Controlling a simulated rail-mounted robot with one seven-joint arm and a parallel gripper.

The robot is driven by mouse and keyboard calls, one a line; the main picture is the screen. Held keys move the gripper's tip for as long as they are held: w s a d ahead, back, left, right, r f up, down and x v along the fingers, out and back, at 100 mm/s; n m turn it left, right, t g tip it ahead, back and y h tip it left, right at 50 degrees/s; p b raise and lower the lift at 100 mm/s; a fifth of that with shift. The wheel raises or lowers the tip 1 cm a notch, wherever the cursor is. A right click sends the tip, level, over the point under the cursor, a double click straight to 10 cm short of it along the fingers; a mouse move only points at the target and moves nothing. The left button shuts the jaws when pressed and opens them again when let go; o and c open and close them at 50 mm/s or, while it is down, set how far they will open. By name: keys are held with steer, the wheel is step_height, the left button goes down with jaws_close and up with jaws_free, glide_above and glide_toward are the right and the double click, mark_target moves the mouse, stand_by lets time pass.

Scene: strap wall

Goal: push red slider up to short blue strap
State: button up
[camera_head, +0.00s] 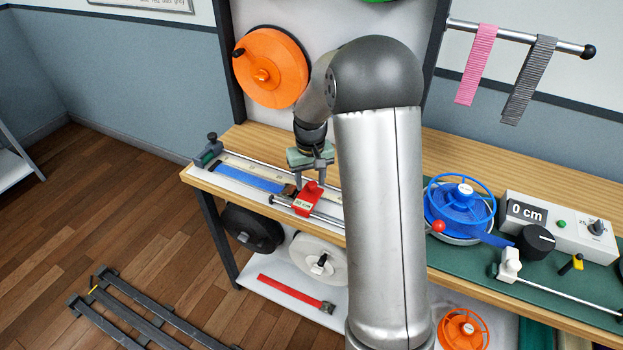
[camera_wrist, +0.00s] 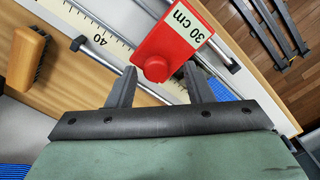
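The red slider (camera_head: 307,200) sits on the measuring rail at the front of the bench, left of my arm. In the wrist view the red slider (camera_wrist: 178,32) carries a "30 cm" label and a round red knob (camera_wrist: 155,69). My gripper (camera_head: 311,186) is over the slider, its fingers pointing down. In the wrist view my open gripper (camera_wrist: 159,72) has one finger on each side of the knob, with visible gaps. The short blue strap (camera_head: 250,178) lies flat along the rail, left of the slider. Blue also shows beside the right finger (camera_wrist: 222,91). Where strap and slider meet is partly hidden.
A clamp (camera_head: 209,150) stands at the rail's left end. A blue reel (camera_head: 461,203), a "0 cm" display box (camera_head: 560,225) and a black knob (camera_head: 537,242) are right of my arm. A wooden brush (camera_wrist: 27,55) lies near the scale. An orange wheel (camera_head: 268,70) hangs behind.

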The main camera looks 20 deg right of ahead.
step_height(320, 180, up, 17)
steer(key=b, duration=0.1)
steer(key=shift+r, duration=0.2)
stand_by(0.3)
steer(key=shift+s, duration=0.1)
steer(key=s+a+f, duration=0.3)
steer(key=s, duration=0.6)
steer(key=s+a+f, duration=0.3)
steer(key=s, duration=0.6)
steer(key=s+a+f, duration=0.3)
steer(key=s, duration=0.7)
steer(key=shift+a+f+n+t, duration=0.2)
steer(key=shift+f+n+t, duration=0.1)
steer(key=shift+n, duration=0.1)
